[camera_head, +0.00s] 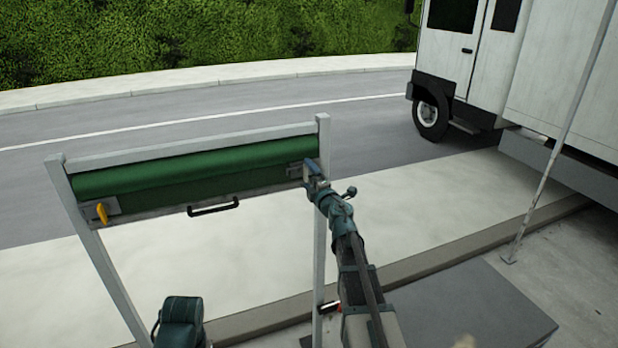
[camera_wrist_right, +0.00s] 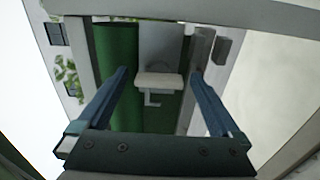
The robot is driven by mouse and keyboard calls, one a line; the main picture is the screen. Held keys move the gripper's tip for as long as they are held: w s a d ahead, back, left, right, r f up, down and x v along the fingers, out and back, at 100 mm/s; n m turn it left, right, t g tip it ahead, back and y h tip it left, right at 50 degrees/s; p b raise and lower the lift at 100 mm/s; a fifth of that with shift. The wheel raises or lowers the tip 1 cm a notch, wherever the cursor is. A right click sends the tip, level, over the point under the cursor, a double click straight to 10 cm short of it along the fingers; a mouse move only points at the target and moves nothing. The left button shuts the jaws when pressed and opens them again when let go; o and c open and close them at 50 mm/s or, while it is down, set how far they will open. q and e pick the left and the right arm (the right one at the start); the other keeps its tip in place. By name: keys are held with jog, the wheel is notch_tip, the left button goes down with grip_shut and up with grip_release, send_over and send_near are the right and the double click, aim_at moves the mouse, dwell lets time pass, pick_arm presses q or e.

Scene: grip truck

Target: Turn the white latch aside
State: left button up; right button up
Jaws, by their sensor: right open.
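The white latch (camera_wrist_right: 156,80) shows in the right wrist view, on a grey plate at one end of the green roll (camera_wrist_right: 115,60). Its wide pale bar has a small hooked piece below it. My right gripper (camera_wrist_right: 159,72) is open, with one blue finger on each side of the latch and visible gaps between. In the head view, my right gripper (camera_head: 311,172) is at the right end of the framed green roll (camera_head: 190,165) and mostly hides the latch there. My left gripper is not in view; only a dark part of mine shows at the bottom.
A yellow latch (camera_head: 101,213) sits at the panel's left end. A black handle (camera_head: 213,208) hangs from its lower edge. Grey posts (camera_head: 320,240) flank the panel. A white truck (camera_head: 470,60) stands at the upper right, beyond a slanted pole (camera_head: 560,140).

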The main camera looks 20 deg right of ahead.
jog(key=shift+s, duration=0.15)
jog(key=s, duration=1.3)
jog(key=shift+s+a, duration=0.25)
jog(key=shift+a, duration=0.05)
jog(key=shift+w, duration=0.15)
jog(key=w, duration=1.3)
jog(key=shift+w+d, duration=0.3)
jog(key=shift+n, duration=1.7)
